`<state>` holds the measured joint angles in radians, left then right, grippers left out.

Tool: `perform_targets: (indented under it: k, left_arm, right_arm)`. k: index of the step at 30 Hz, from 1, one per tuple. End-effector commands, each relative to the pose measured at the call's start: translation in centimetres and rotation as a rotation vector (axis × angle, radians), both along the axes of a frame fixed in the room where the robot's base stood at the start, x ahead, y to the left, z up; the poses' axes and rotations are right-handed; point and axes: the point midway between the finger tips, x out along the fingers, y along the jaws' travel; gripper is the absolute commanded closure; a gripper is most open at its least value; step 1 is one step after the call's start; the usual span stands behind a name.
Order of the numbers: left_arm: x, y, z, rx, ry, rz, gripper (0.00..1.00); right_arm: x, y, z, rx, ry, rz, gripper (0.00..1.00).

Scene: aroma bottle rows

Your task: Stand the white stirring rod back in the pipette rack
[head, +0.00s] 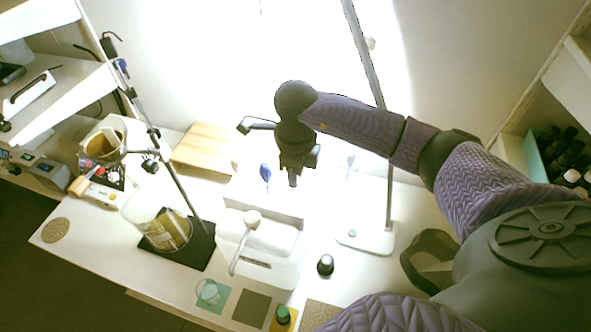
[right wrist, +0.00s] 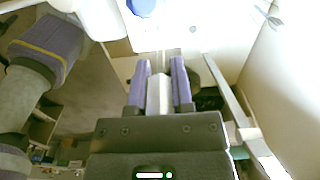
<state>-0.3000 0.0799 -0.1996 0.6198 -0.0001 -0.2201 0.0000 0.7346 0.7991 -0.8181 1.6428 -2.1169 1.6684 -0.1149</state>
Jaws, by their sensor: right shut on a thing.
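My right gripper (head: 292,180) points down over the back of the bench, in front of the bright glare. In the right wrist view its two purple fingers (right wrist: 160,88) are shut on a pale, whitish bar, which I take to be the white stirring rod (right wrist: 159,95). The rod's lower part is washed out in the head view. A blue-topped pipette (head: 265,172) stands just left of the gripper, and a paler one (head: 350,160) stands to its right. The pipette rack itself is lost in the glare. My left gripper is not in view.
A lamp with a tall post and white base (head: 365,238) stands right of the gripper. A white box-like device (head: 285,262) is in front. A glass beaker (head: 172,232), slanted metal stand and wooden board (head: 203,148) are left. A dark-capped bottle (head: 325,265) stands near the lamp.

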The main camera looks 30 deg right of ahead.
Motion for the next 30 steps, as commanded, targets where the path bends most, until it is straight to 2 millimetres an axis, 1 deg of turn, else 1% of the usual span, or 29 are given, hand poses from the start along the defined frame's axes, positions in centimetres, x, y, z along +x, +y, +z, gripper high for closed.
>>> perform_targets:
  k: [5,18,26,27,29,30]
  left_arm:
    - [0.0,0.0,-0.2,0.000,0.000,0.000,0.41]
    - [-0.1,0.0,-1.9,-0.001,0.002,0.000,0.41]
    - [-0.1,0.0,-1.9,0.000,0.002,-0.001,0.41]
    - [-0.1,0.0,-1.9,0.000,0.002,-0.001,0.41]
    - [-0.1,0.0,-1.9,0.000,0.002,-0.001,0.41]
    - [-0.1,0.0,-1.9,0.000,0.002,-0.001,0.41]
  right_arm:
    - [0.0,0.0,-0.3,0.000,0.000,0.000,1.00]
    - [0.0,0.0,-2.2,-0.001,0.001,0.000,1.00]
    - [0.0,0.0,-2.2,0.000,0.000,0.000,1.00]
    - [0.0,0.0,-2.2,0.000,0.000,0.000,0.64]
    - [0.0,0.0,-2.2,0.000,0.000,0.000,0.51]
    - [0.0,0.0,-2.2,0.000,0.000,0.000,0.43]
